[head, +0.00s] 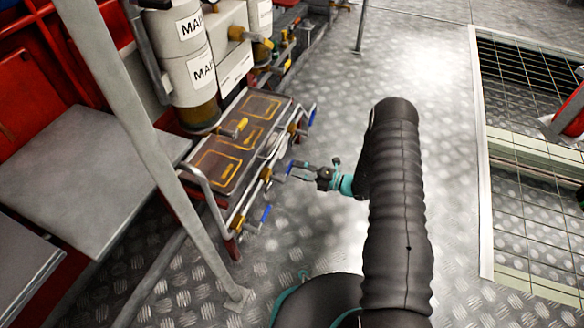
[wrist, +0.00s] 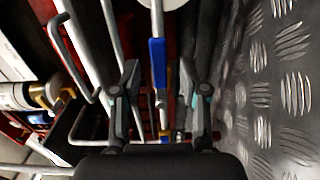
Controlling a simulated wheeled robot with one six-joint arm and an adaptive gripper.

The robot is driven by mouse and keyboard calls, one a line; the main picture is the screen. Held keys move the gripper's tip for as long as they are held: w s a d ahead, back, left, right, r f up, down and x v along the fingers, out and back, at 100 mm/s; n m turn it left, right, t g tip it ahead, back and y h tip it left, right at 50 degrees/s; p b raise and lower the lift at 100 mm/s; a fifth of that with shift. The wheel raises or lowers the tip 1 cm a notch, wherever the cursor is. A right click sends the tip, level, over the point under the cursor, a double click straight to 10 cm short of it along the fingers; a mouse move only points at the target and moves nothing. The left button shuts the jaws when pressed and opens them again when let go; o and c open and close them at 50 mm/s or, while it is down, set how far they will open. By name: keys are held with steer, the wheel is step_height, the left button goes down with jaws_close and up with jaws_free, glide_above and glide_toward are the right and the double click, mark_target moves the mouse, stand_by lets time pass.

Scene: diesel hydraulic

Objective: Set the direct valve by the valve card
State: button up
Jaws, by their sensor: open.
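Several valves with blue lever handles sit along the right edge of a low grey panel in the head view. One blue handle (head: 312,117) is at the far end, one (head: 265,214) at the near end. The middle blue handle (head: 290,168) is at the tips of my gripper (head: 305,170). In the wrist view my gripper (wrist: 158,75) is open, with a blue handle (wrist: 157,62) between its fingers; I see no clear contact. I cannot tell which valve is the direct one. No readable valve card shows.
The panel (head: 205,190) has yellow line markings and a grey rail (head: 213,190). White cylinders (head: 190,70) with partly readable labels stand behind it. A slanted grey post (head: 135,115) crosses the left side. Tread-plate floor (head: 310,235) is open to the right, before a floor grating (head: 530,215).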

steer(key=v, duration=0.8)
steer(key=shift+d, duration=0.3)
steer(key=shift+s, duration=0.1)
